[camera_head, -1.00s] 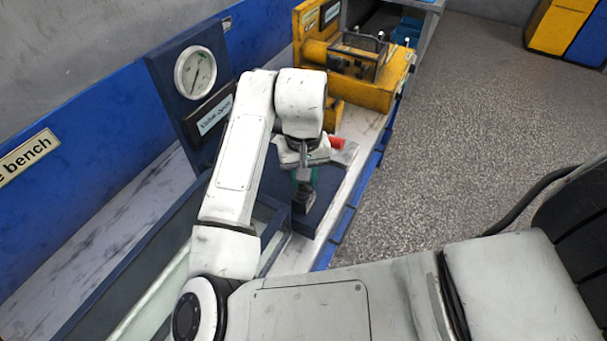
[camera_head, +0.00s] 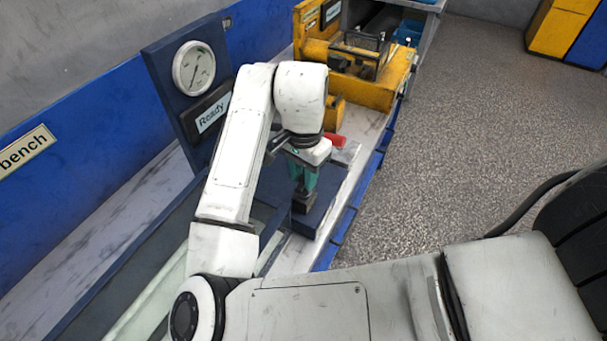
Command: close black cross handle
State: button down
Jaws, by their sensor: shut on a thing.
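My gripper (camera_head: 304,184), with teal fingers, points down over the dark blue block on the bench. It is shut on the black cross handle, which is mostly hidden by the fingers and wrist. A dark grey valve part (camera_head: 304,203) shows just below the fingertips, standing on the dark blue block (camera_head: 320,215). The small sign (camera_head: 211,113) on the dark blue panel reads "Ready". A round white gauge (camera_head: 194,68) sits above it.
A red part (camera_head: 335,140) lies just behind my wrist. A yellow machine (camera_head: 350,70) stands farther back on the bench. A glass-walled trough (camera_head: 150,285) lies at front left. Open grey floor (camera_head: 470,130) is to the right.

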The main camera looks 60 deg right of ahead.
jog(key=shift+m, duration=0.6)
jog(key=c, duration=0.9)
grip_release()
jog(key=shift+o, duration=0.2)
jog(key=shift+r, duration=0.1)
notch_tip(320, 180, up, 11)
jog(key=shift+p, duration=0.35)
jog(key=shift+f, duration=0.2)
